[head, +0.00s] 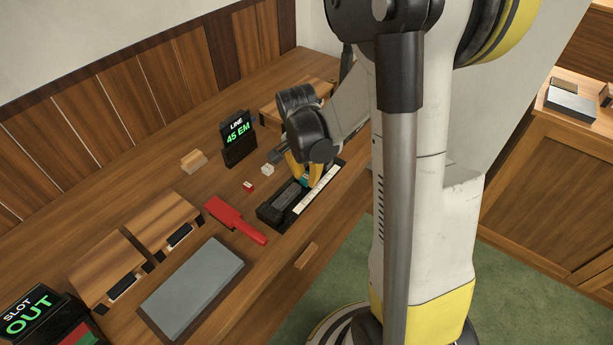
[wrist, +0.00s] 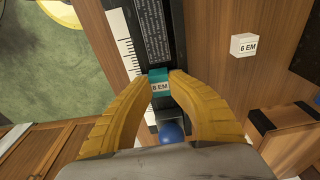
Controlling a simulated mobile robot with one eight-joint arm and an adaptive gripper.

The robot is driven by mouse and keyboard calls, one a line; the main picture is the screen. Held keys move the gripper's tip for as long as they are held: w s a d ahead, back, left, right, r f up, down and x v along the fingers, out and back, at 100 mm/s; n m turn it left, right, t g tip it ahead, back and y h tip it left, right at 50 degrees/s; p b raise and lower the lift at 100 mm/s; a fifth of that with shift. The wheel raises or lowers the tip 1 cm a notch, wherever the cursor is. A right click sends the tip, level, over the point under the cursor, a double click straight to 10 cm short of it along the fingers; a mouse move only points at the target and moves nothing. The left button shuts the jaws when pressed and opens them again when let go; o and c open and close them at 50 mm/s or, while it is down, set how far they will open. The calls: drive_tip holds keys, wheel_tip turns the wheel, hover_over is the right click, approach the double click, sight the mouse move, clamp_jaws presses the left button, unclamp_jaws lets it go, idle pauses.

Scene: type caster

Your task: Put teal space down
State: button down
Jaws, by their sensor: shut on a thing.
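The teal space (wrist: 159,78), marked 8 EM, is between the yellow fingertips of my gripper (wrist: 160,84) in the wrist view. My gripper is shut on it. In the head view my gripper (head: 305,178) is low over the black composing stick (head: 270,212), beside its white ruler strip (head: 318,190). In the wrist view the teal space lies in line with the black channel holding lines of type (wrist: 154,35). I cannot tell whether it touches the channel floor. In the head view the fingers mostly hide the teal space.
A white 6 EM block (wrist: 243,45) lies on the wooden bench, and a blue ball (wrist: 171,131) shows near the fingers. A red paddle (head: 235,218), a small red block (head: 249,186), a LINE 45 EM display (head: 238,130) and a grey slab (head: 193,285) stand nearby.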

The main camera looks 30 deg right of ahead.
sight(303, 180)
drive_tip(key=c, duration=1.4)
unclamp_jaws()
wheel_tip(303, 180, up, 12)
drive_tip(key=a+p, duration=0.1)
drive_tip(key=p, duration=0.4)
drive_tip(key=shift+s+a+r+n+t+y+p, duration=0.1)
drive_tip(key=shift+s+a+r+n+t+y, duration=0.15)
drive_tip(key=shift+s+a+r+n+t, duration=1.35)
drive_tip(key=shift+s+a+r+n+t+y+p, duration=0.15)
drive_tip(key=shift+s+a+r+n+t, duration=0.45)
drive_tip(key=shift+s+a+r+n, duration=1.8)
drive_tip(key=shift+s+a+r+n+t+y+p, duration=0.1)
drive_tip(key=shift+s+a+r+n+t+y, duration=0.2)
drive_tip(key=shift+s+a+r+n+t, duration=1.65)
drive_tip(key=shift+w+a+f+n+g, duration=0.3)
drive_tip(key=shift+w+f+n+g, duration=0.3)
drive_tip(key=shift+n+g, duration=0.35)
